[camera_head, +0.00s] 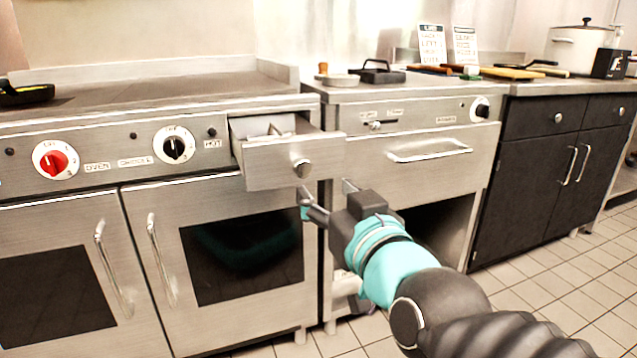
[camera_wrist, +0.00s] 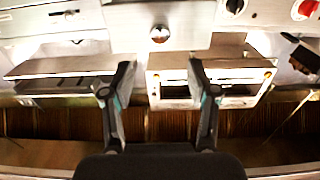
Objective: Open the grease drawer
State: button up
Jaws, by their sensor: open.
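The grease drawer (camera_head: 270,172) is a small steel drawer in the stove front, and it stands pulled partly out, its inside showing from above. Its round knob (camera_head: 301,168) sits on the front panel. My gripper (camera_head: 325,189) is open and empty, just below and to the right of the knob in the head view, apart from it. In the wrist view the drawer front (camera_wrist: 190,22) is at the top with its knob (camera_wrist: 159,34), beyond and between the two spread fingertips of my gripper (camera_wrist: 161,78).
Oven doors with upright handles (camera_head: 161,260) lie below the drawer on the left. A red dial (camera_head: 53,160) and a black-pointer dial (camera_head: 174,146) are beside it. A wide drawer with a bar handle (camera_head: 430,150) is at right, above an open recess. Tiled floor (camera_head: 545,285) is clear at right.

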jog(key=shift+v, duration=1.45)
jog(key=s+d+f+g+h+p, duration=0.1)
jog(key=s+d+f+g+h, duration=0.2)
jog(key=f, duration=0.4)
jog(key=s+f+g+p, duration=0.2)
jog(key=s+f+g, duration=0.1)
jog(key=f+g, duration=0.3)
jog(key=s+d+m+g+h+p, duration=0.1)
jog(key=d+m+h+p, duration=0.1)
jog(key=d, duration=0.4)
jog(key=s+d+f+m+h+p, duration=0.1)
jog(key=d+m+h+p, duration=0.1)
jog(key=d, duration=0.5)
jog(key=shift+s+d+m+g+h, duration=0.2)
jog(key=shift+s+m+g+h, duration=0.1)
jog(key=shift+s+m+g, duration=0.15)
